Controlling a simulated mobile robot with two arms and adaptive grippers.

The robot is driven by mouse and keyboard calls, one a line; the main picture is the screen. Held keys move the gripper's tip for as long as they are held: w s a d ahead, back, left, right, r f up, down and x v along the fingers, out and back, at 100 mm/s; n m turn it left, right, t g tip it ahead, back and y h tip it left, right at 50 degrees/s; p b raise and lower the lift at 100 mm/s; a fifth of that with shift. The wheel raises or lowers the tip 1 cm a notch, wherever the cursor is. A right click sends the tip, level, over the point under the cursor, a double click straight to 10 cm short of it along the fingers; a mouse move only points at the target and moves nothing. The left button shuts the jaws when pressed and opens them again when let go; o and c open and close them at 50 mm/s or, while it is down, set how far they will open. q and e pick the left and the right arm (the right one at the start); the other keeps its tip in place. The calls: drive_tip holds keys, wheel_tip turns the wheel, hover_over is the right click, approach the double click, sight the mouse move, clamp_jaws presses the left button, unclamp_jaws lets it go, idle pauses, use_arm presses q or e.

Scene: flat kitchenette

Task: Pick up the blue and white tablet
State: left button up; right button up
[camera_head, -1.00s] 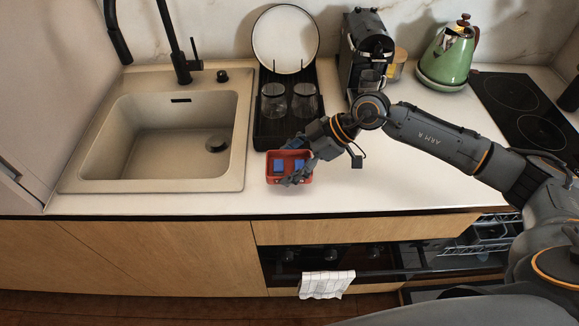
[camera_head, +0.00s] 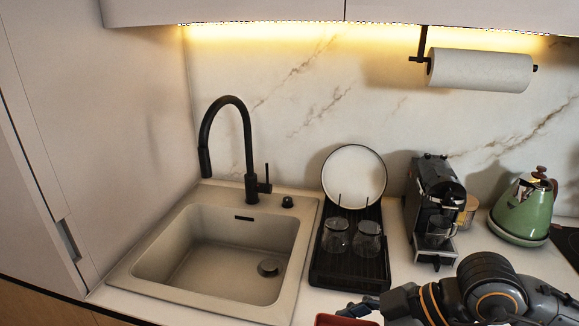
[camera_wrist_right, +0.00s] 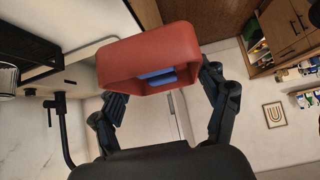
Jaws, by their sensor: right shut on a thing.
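A red open box (camera_wrist_right: 150,45) is between the fingers of my right gripper (camera_wrist_right: 163,85) in the right wrist view. The gripper is shut on it. Blue pieces (camera_wrist_right: 158,76) show inside the box; I cannot tell whether they are blue and white tablets, and most of the inside is hidden. In the head view only a bit of the red box (camera_head: 345,320) shows at the bottom edge, beside my right gripper (camera_head: 358,308). My left gripper is in neither view.
The sink (camera_head: 225,258) with its black tap (camera_head: 248,150) is at the left. A dark drying rack (camera_head: 345,272) holds a plate (camera_head: 354,177) and two glasses. A coffee machine (camera_head: 436,205) and green kettle (camera_head: 522,208) stand to the right.

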drive_tip(key=shift+w+d+f+m+t, duration=0.3)
drive_tip(key=shift+w+d, duration=0.05)
drive_tip(key=shift+w, duration=0.1)
drive_tip(key=w+d+f+m+t+h, duration=0.1)
drive_tip(key=w+d+f+m+t, duration=0.1)
drive_tip(key=d, duration=0.5)
drive_tip(key=shift+w+d+f+m, duration=0.15)
drive_tip(key=shift+w+f+m, duration=0.15)
drive_tip(key=shift+f+m, duration=0.35)
drive_tip(key=shift+r, duration=0.1)
